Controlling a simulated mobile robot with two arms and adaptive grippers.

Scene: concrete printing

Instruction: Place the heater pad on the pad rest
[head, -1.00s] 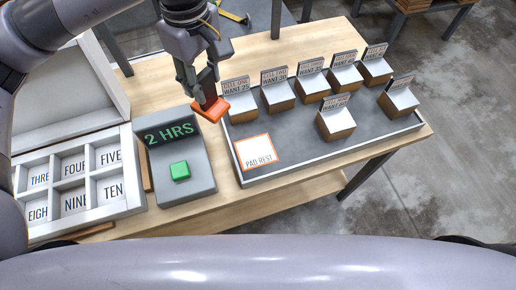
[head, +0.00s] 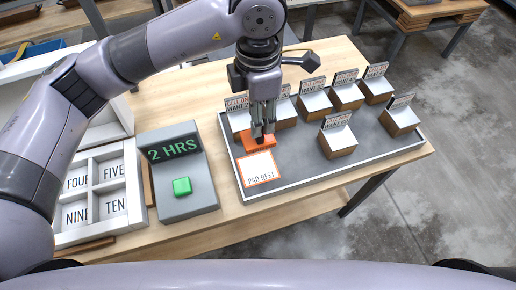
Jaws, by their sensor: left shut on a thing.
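The heater pad (head: 254,145) is a flat orange piece, partly hidden by my left gripper. My left gripper (head: 264,138) points down and is shut on it, just behind the pad rest in the head view. The pad rest (head: 259,169) is a white square with an orange border, marked PAD REST, at the left front of the grey tray (head: 305,178). It is bare where it shows. I cannot tell how high the pad is above the tray. My right gripper is not in view.
Several blocks with small signs (head: 338,142) stand on the tray, some close behind and right of my gripper. A grey box (head: 178,170) with a green button and a "2 HRS" display stands left. A white compartment box (head: 98,210) with number labels is farther left.

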